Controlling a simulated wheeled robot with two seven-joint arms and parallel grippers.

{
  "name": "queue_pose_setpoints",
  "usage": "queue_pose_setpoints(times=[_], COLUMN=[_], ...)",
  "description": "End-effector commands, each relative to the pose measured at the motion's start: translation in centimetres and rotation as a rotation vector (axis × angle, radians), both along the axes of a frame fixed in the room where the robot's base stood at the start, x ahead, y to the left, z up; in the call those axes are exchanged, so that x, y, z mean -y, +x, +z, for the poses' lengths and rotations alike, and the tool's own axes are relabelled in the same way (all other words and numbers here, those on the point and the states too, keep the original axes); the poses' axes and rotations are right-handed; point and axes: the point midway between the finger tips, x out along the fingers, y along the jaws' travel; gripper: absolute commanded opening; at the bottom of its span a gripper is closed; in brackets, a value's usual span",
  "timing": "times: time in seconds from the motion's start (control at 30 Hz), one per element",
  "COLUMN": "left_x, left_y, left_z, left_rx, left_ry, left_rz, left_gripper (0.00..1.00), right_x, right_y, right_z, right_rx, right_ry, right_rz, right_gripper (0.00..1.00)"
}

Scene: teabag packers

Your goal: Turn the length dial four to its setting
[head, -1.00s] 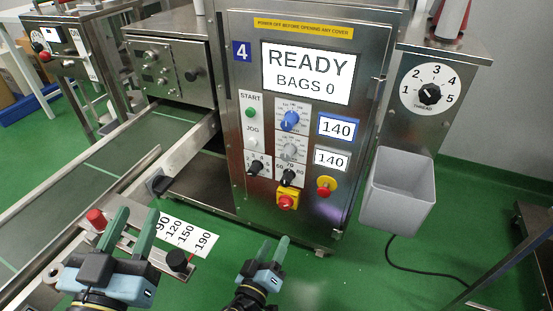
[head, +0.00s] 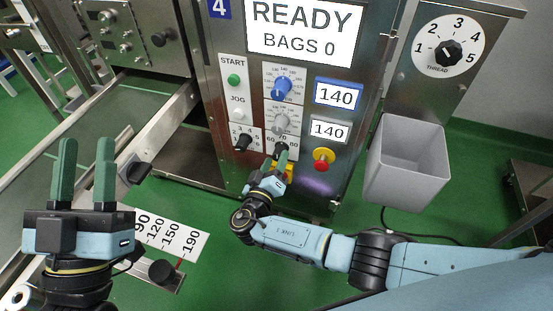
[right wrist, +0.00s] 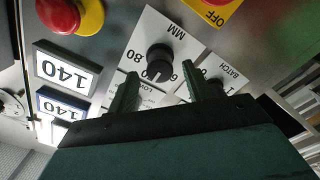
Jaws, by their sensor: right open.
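Machine 4's panel carries a blue knob (head: 282,88) over a numbered scale and a grey knob (head: 281,121) below it. Beside them are a blue-framed display (head: 338,95) and a white display (head: 329,130), both reading 140. A black knob marked 60, 70, 80 MM (right wrist: 160,62) sits lower, partly hidden in the head view. No label clearly names the length dial. My right gripper (right wrist: 159,74) is open, its fingertips near either side of the MM knob; contact cannot be told. In the head view it (head: 281,158) is at the panel. My left gripper (head: 87,142) is open and empty.
A batch knob (head: 243,142) is left of the MM knob. A red stop button (head: 324,158) is to its right. A thread dial (head: 448,53) and grey bin (head: 408,160) stand at the right. A conveyor (head: 95,135) and printed scale (head: 172,235) lie left.

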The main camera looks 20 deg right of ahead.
Motion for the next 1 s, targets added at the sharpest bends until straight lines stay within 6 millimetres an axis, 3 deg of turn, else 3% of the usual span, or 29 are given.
queue_pose_setpoints(times=[0.2, 0.5, 0.83, 1.0], left_x=[-0.1, -0.1, -0.1, -0.1], left_y=[-0.4, -0.5, -0.5, -0.5], left_z=[0.4, 0.6, 0.6, 0.6], left_rx=[0.065, 0.074, 0.074, 0.074], left_ry=[-0.02, -0.022, -0.022, -0.022], left_rz=[0.001, 0.001, 0.001, 0.001], left_gripper=[0.36, 0.36, 0.36, 0.36], right_x=[1.1, 1.2, 1.2, 1.1], right_y=[1.6, 1.7, 1.7, 1.7], right_z=[-0.1, 0.0, 0.0, 0.0], right_rx=[-0.001, -0.001, -0.001, -0.003], right_ry=[-0.001, 0.0, 0.0, -0.004], right_rz=[0.0, 0.001, 0.001, 0.0], right_gripper=[0.51, 0.51, 0.09, 0.06])
